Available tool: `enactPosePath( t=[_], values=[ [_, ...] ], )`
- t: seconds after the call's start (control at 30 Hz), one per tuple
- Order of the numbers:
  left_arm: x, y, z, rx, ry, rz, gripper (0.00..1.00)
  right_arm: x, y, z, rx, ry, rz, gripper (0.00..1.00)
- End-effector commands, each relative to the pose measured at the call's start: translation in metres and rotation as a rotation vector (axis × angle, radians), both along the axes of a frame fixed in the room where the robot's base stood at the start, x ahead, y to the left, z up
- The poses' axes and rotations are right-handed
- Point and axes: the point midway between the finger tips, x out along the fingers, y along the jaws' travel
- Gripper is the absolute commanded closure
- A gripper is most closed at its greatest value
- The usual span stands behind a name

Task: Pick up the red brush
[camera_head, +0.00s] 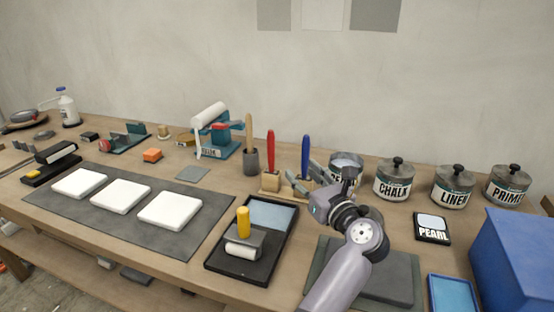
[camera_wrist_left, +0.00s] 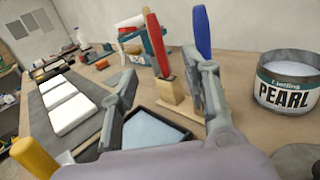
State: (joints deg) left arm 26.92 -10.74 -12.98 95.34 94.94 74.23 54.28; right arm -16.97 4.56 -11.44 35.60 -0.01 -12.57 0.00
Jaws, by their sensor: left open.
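The red brush (camera_head: 270,150) stands upright with its red handle up and a pale wooden block at its lower end, towards the back of the bench. It also shows in the left wrist view (camera_wrist_left: 157,45), framed between my fingers and beyond them. The blue brush (camera_head: 306,152) stands just to its right; in the wrist view the blue brush (camera_wrist_left: 201,32) rises behind my right-hand finger. My left gripper (camera_head: 303,176) is open and empty, to the right of the red brush and in front of the blue one. My right gripper is in neither view.
A grey cup with a wooden-handled tool (camera_head: 251,160) stands left of the red brush. A black tray (camera_head: 217,262) with a yellow-handled roller lies in front. Labelled jars (camera_head: 394,182) stand along the back right, with a blue box (camera_head: 518,262) at the right edge.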

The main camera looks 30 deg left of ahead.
Motion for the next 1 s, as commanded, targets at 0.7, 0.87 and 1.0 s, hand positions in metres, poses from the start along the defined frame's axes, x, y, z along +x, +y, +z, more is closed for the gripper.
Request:
enactPosePath(
  t=[0.7,0.87,1.0],
  values=[
    [0.060,0.100,-0.002,-0.027,0.001,0.013,0.57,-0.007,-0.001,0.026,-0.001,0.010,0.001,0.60],
    [0.065,0.108,-0.002,-0.027,0.002,0.013,0.57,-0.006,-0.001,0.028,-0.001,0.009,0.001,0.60],
    [0.073,0.126,0.000,-0.023,0.004,0.015,0.57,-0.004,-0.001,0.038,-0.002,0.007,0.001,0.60]
  ],
)
